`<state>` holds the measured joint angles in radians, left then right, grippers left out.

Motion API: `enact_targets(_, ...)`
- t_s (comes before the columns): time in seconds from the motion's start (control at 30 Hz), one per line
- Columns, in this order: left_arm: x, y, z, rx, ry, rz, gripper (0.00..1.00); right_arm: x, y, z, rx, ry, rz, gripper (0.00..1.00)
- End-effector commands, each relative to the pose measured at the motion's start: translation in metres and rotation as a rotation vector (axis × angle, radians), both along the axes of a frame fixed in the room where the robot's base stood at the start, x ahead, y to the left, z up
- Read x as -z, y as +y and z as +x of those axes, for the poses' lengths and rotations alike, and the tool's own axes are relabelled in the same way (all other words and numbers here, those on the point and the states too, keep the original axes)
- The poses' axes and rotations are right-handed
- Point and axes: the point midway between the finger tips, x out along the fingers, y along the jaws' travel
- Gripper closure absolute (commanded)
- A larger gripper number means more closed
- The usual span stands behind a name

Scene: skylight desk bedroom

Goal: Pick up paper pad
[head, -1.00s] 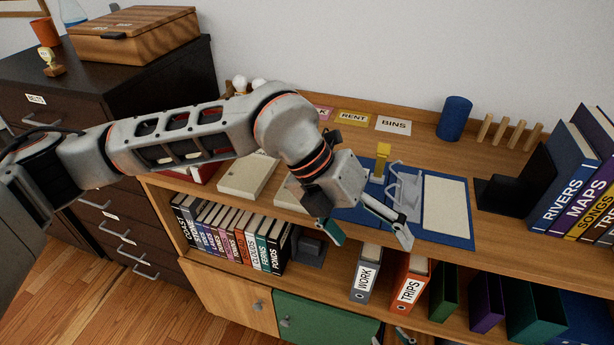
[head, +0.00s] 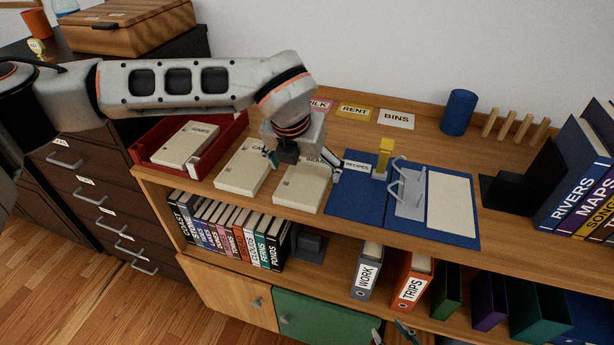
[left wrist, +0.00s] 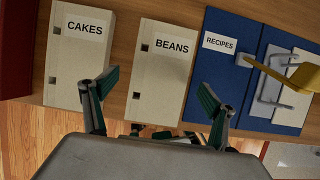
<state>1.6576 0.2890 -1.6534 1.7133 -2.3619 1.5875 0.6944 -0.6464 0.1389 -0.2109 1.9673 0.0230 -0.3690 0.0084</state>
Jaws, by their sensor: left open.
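Cream paper pads with two punched holes lie flat on the shelf top. The BEANS pad (head: 303,190) is nearest my left gripper (head: 303,166); the CAKES pad (head: 240,172) lies left of it. Both show in the left wrist view, CAKES (left wrist: 75,65) and BEANS (left wrist: 157,75). The SOUPS pad (head: 188,145) sits in a red tray (head: 146,152). My left gripper is open and empty above the BEANS pad, its fingers apart across the pad's width; contact cannot be told. Only tips of my right gripper (head: 393,334) show at the bottom edge.
Right of the BEANS pad lies an open blue binder (head: 370,210) with a RECIPES label, a raised ring mechanism (head: 408,190), a yellow part (head: 384,155) and a white sheet (head: 450,205). Behind are label cards and a blue cup (head: 458,112). Books and binders fill the shelf below.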

Motion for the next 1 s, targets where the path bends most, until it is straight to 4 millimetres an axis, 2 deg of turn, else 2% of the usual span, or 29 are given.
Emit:
enact_targets(0.17,0.017,-0.003,0.006,0.001,0.002,-0.001,0.15,0.002,0.000,-0.001,0.000,0.003,0.000,0.64)
enact_targets(0.4,0.019,-0.003,0.007,0.001,0.000,-0.001,0.15,0.004,0.000,-0.003,-0.001,0.008,0.000,0.64)
enact_targets(0.43,0.019,-0.003,0.007,0.001,0.000,-0.001,0.17,0.004,0.000,-0.003,-0.001,0.008,0.000,0.64)
enact_targets(0.47,0.019,-0.003,0.007,0.001,0.000,-0.001,0.25,0.004,0.000,-0.003,-0.001,0.009,0.000,0.64)
enact_targets(0.6,0.019,-0.003,0.007,0.002,0.000,-0.001,0.61,0.004,0.000,-0.003,-0.001,0.008,0.000,0.64)
enact_targets(1.0,0.014,-0.003,0.008,0.002,-0.001,-0.002,0.63,0.001,0.001,-0.002,-0.002,0.003,0.002,0.64)
